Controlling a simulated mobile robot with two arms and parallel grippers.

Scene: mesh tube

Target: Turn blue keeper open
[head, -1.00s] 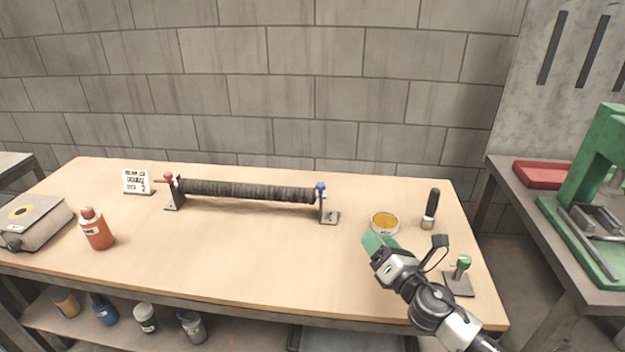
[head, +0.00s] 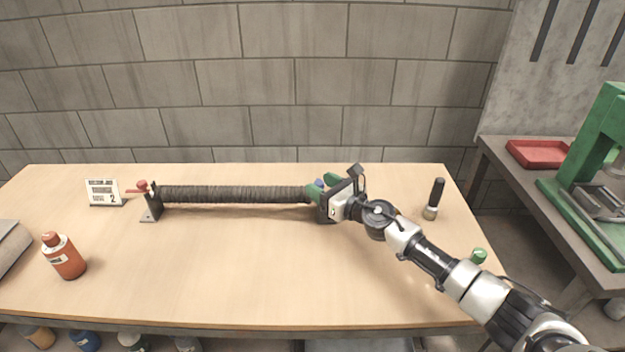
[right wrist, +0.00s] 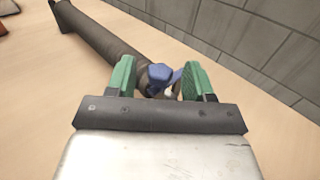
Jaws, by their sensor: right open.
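The blue keeper (head: 319,183) sits at the right end of the dark mesh tube (head: 235,194). It also shows in the right wrist view (right wrist: 160,76), with a blue arm reaching toward the right finger. My right gripper (head: 324,188) is at this end of the tube, open. In the right wrist view its green fingers (right wrist: 155,78) stand on either side of the keeper. I cannot tell whether a finger touches it. The keeper's stand is mostly hidden behind the gripper. My left gripper is not in view.
A red keeper (head: 138,186) is at the tube's left end, near a small sign (head: 103,192). An orange bottle (head: 64,256) stands at the front left. A dark-handled brush (head: 434,199) stands at the right. The front middle of the table (head: 250,280) is clear.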

